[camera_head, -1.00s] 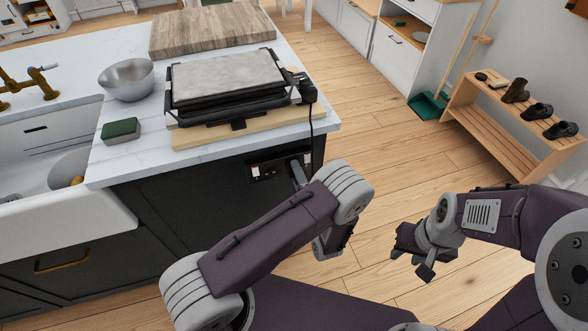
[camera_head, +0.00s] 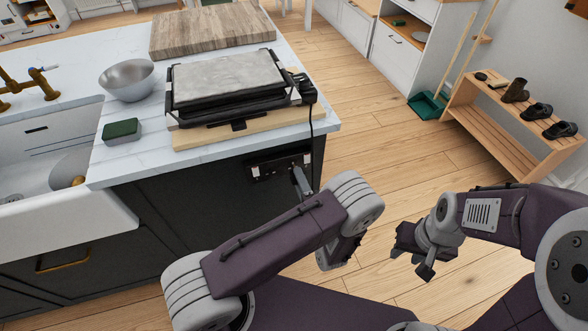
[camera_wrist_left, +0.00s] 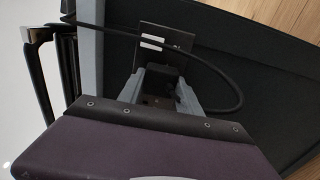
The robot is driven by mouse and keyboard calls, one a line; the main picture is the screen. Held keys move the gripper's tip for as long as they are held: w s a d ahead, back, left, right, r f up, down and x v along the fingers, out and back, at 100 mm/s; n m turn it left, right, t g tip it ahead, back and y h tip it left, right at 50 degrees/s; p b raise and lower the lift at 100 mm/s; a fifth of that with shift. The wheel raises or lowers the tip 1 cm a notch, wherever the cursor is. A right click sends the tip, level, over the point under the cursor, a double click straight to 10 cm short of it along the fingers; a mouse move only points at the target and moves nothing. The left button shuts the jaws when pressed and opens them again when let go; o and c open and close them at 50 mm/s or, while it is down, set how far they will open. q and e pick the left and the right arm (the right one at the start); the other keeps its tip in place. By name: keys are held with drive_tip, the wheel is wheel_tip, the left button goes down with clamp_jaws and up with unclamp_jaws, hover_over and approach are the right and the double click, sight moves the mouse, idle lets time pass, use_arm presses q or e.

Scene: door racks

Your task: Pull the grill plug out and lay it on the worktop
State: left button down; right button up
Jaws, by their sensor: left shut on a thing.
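The grill (camera_head: 232,82) stands on a light wooden board on the white marble worktop (camera_head: 158,149). Its black cord (camera_head: 311,130) hangs over the worktop's right end; in the left wrist view the cord (camera_wrist_left: 228,78) makes a loop. My left gripper (camera_head: 301,182) is just in front of the socket panel (camera_head: 265,168) on the dark island side. In the left wrist view its fingers (camera_wrist_left: 160,90) are shut on the dark plug (camera_wrist_left: 161,74), close to the socket plate (camera_wrist_left: 166,42). I cannot tell the exact gap there. My right gripper (camera_head: 414,262) is open and empty above the floor.
A steel bowl (camera_head: 127,80) and a green sponge (camera_head: 121,130) sit left of the grill. A wooden chopping board (camera_head: 212,30) lies behind it. A sink is at the left. A shoe rack (camera_head: 500,120) stands at the right.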

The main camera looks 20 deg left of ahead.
use_arm(q)
drive_tip(key=shift+v, duration=1.65)
drive_tip(key=shift+p+v, duration=0.4)
drive_tip(key=shift+v, duration=1.1)
drive_tip(key=shift+r, duration=0.1)
wheel_tip(320, 180, up, 21)
drive_tip(key=p, duration=1.9)
drive_tip(key=shift+s+a, duration=0.1)
